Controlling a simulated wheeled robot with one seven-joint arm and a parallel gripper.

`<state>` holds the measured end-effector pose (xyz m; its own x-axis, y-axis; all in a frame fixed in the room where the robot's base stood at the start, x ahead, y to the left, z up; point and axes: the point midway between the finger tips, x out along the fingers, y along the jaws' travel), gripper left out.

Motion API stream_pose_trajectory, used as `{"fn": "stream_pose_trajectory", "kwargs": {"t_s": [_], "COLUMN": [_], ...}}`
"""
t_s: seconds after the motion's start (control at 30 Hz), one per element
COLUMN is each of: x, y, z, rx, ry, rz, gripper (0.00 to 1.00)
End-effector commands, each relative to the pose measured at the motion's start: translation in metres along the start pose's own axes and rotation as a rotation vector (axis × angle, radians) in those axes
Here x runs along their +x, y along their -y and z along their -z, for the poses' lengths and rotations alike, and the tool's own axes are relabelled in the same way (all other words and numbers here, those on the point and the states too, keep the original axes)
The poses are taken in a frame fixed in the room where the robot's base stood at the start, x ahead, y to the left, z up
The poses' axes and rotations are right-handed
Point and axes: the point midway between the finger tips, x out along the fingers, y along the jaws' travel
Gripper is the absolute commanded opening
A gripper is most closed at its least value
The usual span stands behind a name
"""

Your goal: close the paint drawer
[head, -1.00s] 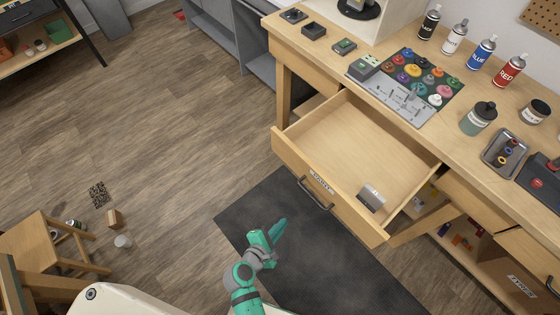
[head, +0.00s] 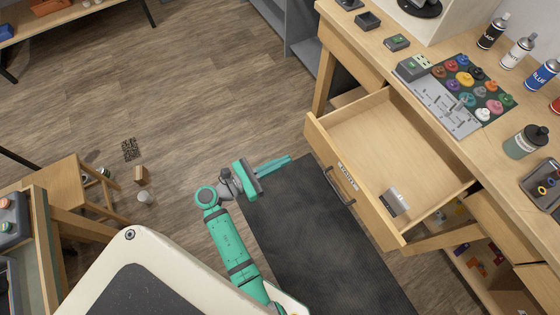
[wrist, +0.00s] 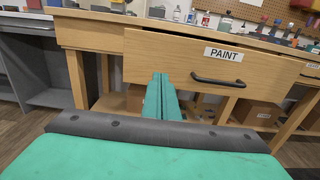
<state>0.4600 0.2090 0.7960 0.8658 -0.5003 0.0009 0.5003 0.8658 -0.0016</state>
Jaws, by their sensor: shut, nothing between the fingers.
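The paint drawer (head: 361,131) is pulled far out of the wooden workbench (head: 455,146) in the head view. A small silver-and-white item (head: 395,201) lies inside it near the front. In the wrist view its wooden front (wrist: 160,56) faces me, with a PAINT label (wrist: 224,54) and a dark handle (wrist: 217,82). The handle also shows in the head view (head: 340,187). My gripper (head: 288,160) is shut and empty, left of the drawer front and apart from it in the head view. In the wrist view my gripper (wrist: 161,78) appears before the front, left of the handle.
Spray cans (head: 518,54), a paint palette (head: 462,88) and a dark-lidded jar (head: 527,141) stand on the bench top. A dark mat (head: 320,240) lies on the floor before the drawer. A wooden stool (head: 65,190) stands at left. Floor between is open.

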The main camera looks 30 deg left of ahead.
Motion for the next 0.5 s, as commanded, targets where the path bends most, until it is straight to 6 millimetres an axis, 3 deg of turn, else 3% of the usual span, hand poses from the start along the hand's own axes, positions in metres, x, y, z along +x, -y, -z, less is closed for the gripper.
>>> {"fn": "stream_pose_trajectory", "kwargs": {"t_s": [0.3, 0.5], "x": [0.061, 0.089], "y": [0.001, 0.000], "z": [0.000, 0.000], "rx": [0.002, 0.002], "ry": [0.000, 0.000], "rz": [0.003, 0.001], "gripper": [0.00, 0.00]}}
